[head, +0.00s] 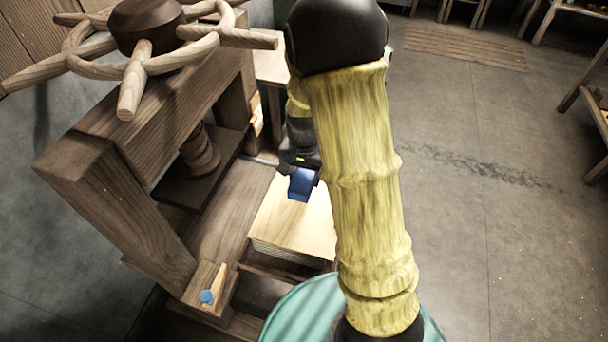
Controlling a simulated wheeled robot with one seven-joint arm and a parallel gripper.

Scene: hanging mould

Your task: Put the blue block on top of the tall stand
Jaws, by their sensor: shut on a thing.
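The blue block (302,184) is in the head view near the centre, over a pale flat-topped stack (295,225). My gripper (299,168) is shut on it from above, and the block hangs just under the dark jaws. I cannot tell whether the block touches the pale top. My arm hides what lies to the right of the block. I cannot tell which thing in view is the tall stand.
A wooden screw press with a spoked wheel (145,45) stands close on the left; its heavy frame (105,185) is near my arm. A small blue piece (207,296) sits on a wooden post. A green round top (290,318) is at the bottom. Right floor is open.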

